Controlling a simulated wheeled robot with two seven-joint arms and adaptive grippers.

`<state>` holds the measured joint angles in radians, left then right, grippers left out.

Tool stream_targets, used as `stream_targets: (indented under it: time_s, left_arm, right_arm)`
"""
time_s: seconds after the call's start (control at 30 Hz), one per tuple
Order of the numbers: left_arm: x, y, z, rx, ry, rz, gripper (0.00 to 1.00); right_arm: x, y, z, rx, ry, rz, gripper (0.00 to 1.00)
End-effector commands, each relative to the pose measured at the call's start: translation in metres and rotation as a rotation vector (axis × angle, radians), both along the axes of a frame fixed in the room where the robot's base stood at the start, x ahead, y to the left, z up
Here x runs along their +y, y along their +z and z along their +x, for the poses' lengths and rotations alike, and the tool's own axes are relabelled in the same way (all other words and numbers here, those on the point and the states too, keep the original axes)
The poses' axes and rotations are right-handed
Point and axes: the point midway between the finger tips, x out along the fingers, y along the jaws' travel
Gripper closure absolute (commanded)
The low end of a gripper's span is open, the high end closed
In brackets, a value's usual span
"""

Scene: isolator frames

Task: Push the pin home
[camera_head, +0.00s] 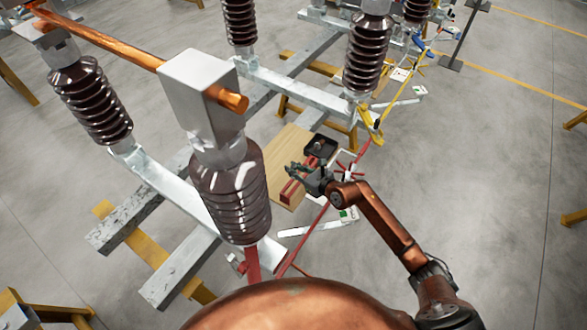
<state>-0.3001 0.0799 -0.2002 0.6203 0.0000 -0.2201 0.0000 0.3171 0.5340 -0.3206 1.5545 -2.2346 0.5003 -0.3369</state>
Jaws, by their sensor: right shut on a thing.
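My right gripper (296,174) reaches in from the right, low over a wooden board (284,146). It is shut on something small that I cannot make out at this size. Red bars (291,191) lie just below and beside its fingers. A black box (320,146) with a round grey top sits on the far side of the gripper. I cannot pick out the pin for certain; it is too small or hidden by the gripper. My left gripper is not in view.
A brown ribbed insulator (230,195) with a grey metal block (201,88) and copper bar (120,45) stands left of the gripper. Another insulator (366,55) rises behind. A yellow hook-like part (371,125) hangs nearby.

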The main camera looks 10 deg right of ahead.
Motion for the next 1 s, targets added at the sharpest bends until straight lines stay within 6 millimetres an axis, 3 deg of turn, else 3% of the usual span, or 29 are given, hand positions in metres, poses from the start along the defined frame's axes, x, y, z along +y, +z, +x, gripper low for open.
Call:
stream_targets:
  time_s: [0.17, 0.27, 0.67, 0.8, 1.0]
  left_arm:
    - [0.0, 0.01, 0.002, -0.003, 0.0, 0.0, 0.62]
    - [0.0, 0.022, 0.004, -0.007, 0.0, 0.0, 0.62]
    - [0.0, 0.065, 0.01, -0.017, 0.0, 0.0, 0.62]
    - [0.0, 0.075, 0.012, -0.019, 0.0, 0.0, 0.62]
    - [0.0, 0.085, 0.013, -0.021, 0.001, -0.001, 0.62]
  right_arm:
    - [0.012, 0.001, -0.028, 0.002, 0.049, -0.004, 1.0]
    - [0.028, 0.001, -0.067, 0.003, 0.115, -0.004, 1.0]
    - [0.11, 0.008, -0.279, 0.004, 0.423, 0.006, 1.0]
    - [0.154, 0.046, -0.333, -0.004, 0.56, 0.008, 1.0]
    - [0.187, 0.083, -0.401, -0.003, 0.707, 0.004, 1.0]
